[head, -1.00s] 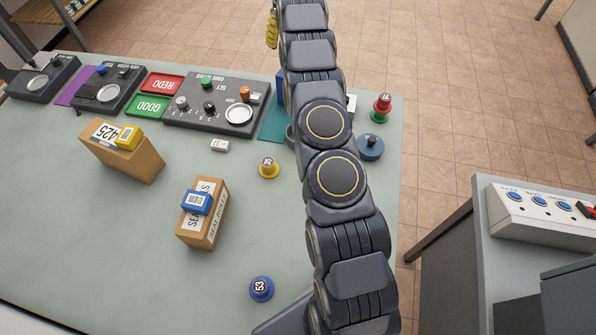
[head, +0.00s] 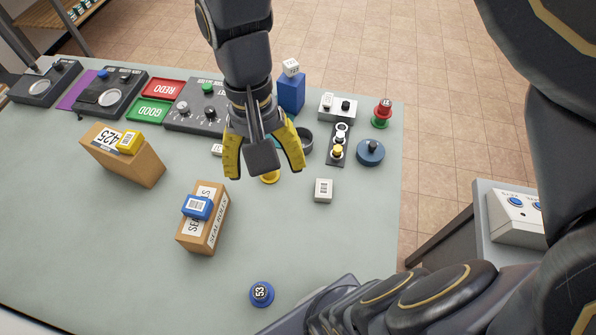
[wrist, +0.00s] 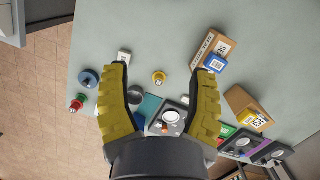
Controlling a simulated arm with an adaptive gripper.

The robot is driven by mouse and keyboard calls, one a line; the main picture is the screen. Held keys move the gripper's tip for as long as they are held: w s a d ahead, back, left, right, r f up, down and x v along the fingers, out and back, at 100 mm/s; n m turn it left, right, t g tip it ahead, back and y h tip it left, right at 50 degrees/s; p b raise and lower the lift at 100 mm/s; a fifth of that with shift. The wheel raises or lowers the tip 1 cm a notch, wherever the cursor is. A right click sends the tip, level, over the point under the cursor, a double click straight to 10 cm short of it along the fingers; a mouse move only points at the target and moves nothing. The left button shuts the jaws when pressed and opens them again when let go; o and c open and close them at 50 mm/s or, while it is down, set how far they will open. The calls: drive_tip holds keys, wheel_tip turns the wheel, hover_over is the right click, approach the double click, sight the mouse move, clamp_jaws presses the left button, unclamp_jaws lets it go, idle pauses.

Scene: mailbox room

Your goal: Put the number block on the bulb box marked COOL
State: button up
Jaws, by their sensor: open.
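No label reading COOL is legible to me. A cardboard box (head: 211,235) with a white label, apparently reading SEAL ROLLS, carries a blue barcode block (head: 197,206). Another cardboard box (head: 124,163) shows 425 and carries a yellow block (head: 129,142). A white block (head: 323,190) with dark print lies alone on the table; it also shows in the wrist view (wrist: 124,57), near the left finger. My gripper is open and empty, above a yellow numbered knob (head: 270,177).
Control panels, a red tray (head: 163,88) and a green tray (head: 150,110) line the back. A blue numbered knob (head: 261,294) stands in front. The front left table is clear.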

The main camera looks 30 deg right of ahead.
drive_tip(key=s+f+n, duration=0.1)
drive_tip(key=s+n, duration=0.4)
drive_tip(key=s, duration=0.3)
drive_tip(key=shift+s+a+f+t, duration=0.15)
drive_tip(key=shift+s+f+t, duration=0.15)
drive_tip(key=shift+s+f, duration=0.05)
idle(0.5)
